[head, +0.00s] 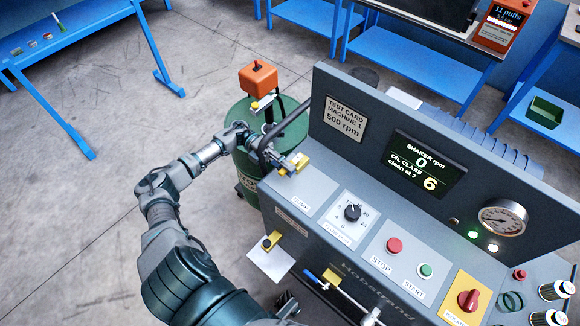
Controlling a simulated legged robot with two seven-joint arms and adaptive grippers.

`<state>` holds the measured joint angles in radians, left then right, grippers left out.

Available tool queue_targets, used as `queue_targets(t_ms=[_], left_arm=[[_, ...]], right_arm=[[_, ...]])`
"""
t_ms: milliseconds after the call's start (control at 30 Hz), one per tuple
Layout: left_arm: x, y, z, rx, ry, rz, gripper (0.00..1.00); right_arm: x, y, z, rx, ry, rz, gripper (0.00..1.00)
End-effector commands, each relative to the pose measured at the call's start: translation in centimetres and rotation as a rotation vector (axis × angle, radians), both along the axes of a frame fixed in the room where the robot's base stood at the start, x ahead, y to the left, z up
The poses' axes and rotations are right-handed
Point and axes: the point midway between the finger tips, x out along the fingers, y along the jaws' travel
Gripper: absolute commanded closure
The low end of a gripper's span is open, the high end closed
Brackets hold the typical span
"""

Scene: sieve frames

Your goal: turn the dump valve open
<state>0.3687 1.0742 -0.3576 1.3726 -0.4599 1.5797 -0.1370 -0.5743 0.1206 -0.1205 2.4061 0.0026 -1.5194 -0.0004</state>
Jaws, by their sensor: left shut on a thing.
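The dump valve (300,161), a metal fitting with yellow parts, sits at the left end of the grey test machine's sloped panel, above a small label that seems to read DUMP. My left gripper (276,157) reaches it from the left, past the green drum. Its dark fingers are shut at the valve's yellow handle and partly hide it. I cannot tell the handle's exact angle. My right gripper is not clearly seen; a dark shape at the bottom edge is too cut off to tell.
The green drum (240,113) with an orange box (258,79) stands left of the machine. The panel carries a dial (352,212), stop button (394,245), start button (426,270) and red switch (468,300). A blue-handled lever (313,278) sticks out in front. Floor at left is clear.

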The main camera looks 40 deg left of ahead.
Motion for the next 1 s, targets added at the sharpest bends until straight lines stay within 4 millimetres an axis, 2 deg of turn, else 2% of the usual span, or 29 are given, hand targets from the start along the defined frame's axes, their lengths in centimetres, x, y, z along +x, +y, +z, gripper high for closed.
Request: queue_targets(t_ms=[33,167,200,300,667,1000], left_arm=[[-0.6,-0.2,-0.9,0.008,0.015,-0.020,1.00],[-0.6,-0.2,-0.9,0.008,0.015,-0.020,1.00],[-0.6,-0.2,-0.9,0.008,0.015,-0.020,0.82],[-0.5,-0.2,-0.8,0.007,0.014,-0.018,0.58],[-0.2,0.4,-0.4,0.006,0.008,-0.009,0.58],[-0.2,6.0,-0.6,0.003,0.008,-0.009,0.58]], right_arm=[[0.0,0.0,-0.1,0.000,0.001,0.000,1.00],[0.1,0.1,-0.1,-0.001,0.002,0.000,1.00],[0.2,0.1,-0.1,-0.001,0.001,0.000,1.00],[0.2,0.1,-0.1,-0.001,0.000,0.000,1.00],[0.0,0.0,-0.1,0.001,0.003,0.000,1.00],[0.1,0.0,-0.1,0.001,0.001,0.000,1.00]])
